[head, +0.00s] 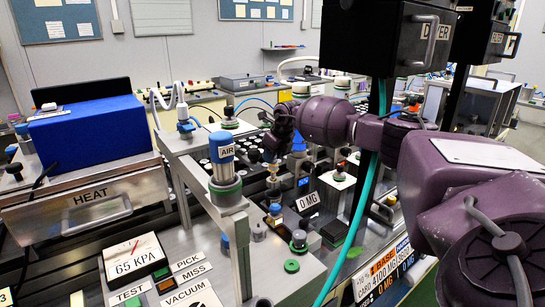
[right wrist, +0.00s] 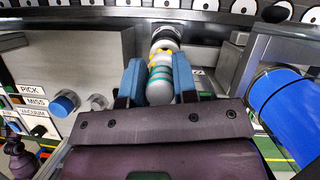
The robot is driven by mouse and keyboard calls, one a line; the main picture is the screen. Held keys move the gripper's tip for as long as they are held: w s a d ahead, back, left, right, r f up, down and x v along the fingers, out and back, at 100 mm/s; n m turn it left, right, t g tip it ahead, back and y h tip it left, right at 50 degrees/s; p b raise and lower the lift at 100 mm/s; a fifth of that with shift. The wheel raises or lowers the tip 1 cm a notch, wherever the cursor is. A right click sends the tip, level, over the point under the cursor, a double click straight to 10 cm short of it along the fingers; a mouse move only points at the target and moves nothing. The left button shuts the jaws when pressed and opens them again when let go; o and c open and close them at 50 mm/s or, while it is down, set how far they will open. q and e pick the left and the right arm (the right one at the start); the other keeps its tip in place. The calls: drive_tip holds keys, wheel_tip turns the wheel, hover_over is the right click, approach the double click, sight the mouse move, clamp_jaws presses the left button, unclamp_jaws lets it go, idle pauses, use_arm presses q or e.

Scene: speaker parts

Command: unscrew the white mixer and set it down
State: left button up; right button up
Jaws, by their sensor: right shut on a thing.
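The white mixer (right wrist: 160,88) is a short pale cylinder with yellow and teal bands in the right wrist view. Its far end meets a dark, ringed fitting (right wrist: 166,42); I cannot tell whether it is still threaded there. My right gripper (right wrist: 158,76) has its two blue fingers on either side of the mixer, shut on it. In the head view my right gripper (head: 271,152) reaches in from the right over the bench, with a small pale and yellow part (head: 272,172) just below it. My left gripper is in neither view.
A blue-capped AIR cylinder (head: 222,150) stands on a grey post close left of my right gripper. A teal hose (head: 362,205) hangs in front. A 65 KPA gauge (head: 133,256) sits front left.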

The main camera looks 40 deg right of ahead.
drive_tip(key=shift+r+p, duration=0.4)
drive_tip(key=shift+r, duration=0.5)
idle(0.4)
